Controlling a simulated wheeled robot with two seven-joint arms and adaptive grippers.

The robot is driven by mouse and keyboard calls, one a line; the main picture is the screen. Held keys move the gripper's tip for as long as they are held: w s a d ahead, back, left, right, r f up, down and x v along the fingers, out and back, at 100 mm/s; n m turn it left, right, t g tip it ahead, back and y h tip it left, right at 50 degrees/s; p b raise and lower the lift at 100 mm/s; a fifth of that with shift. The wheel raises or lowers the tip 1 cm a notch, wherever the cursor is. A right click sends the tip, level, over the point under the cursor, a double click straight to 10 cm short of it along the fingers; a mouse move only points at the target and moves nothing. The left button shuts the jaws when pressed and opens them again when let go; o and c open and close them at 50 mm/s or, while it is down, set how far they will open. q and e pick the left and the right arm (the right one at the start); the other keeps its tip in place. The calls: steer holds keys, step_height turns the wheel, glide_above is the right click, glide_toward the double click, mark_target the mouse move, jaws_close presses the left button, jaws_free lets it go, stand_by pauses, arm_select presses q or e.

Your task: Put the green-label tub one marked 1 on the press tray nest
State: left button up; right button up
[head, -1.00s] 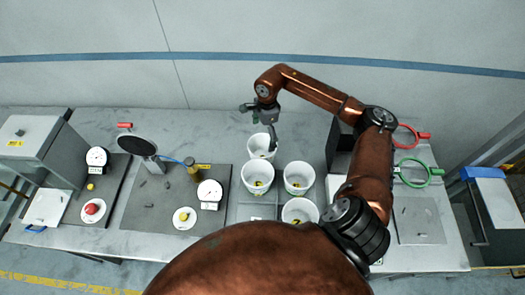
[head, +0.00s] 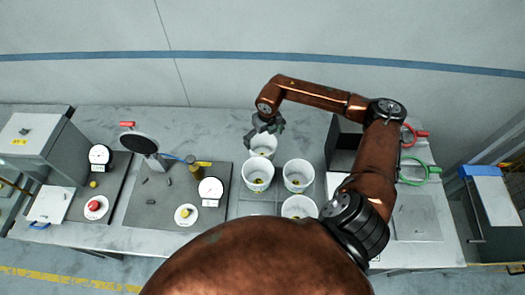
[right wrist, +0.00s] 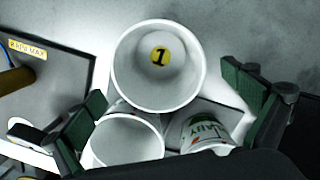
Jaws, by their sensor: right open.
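A white tub (head: 264,150) stands at the back of the tub group, partly hidden by my right gripper (head: 264,129). In the right wrist view this tub (right wrist: 120,75) shows a yellow disc marked 1 on its inside floor; its outer label is hidden. My right gripper is open and empty above it, its dark green fingers (right wrist: 163,92) apart on either side of the rim. I cannot tell whether they touch it. My left gripper is not in view. The dark press plate (head: 140,212) lies to the left; I cannot make out a tray nest on it with certainty.
Several other white tubs (head: 298,175) stand close in front and to the right. One (right wrist: 205,132) shows green and red print. A round dark head (head: 138,144), an amber cylinder (head: 193,170) and a gauge (head: 210,189) stand at the press. A dark box (head: 345,145) is right.

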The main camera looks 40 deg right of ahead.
steer(key=f, duration=0.2)
steer(key=f+p, duration=0.1)
steer(key=f, duration=0.1)
steer(key=f+p, duration=0.1)
steer(key=f, duration=0.1)
steer(key=shift+w+a, duration=0.1)
steer(key=shift+w, duration=0.25)
steer(key=shift+f, duration=0.35)
steer(key=shift+c, duration=0.4)
steer(key=c, duration=0.7)
steer(key=shift+c, duration=0.7)
steer(key=shift+r, duration=0.15)
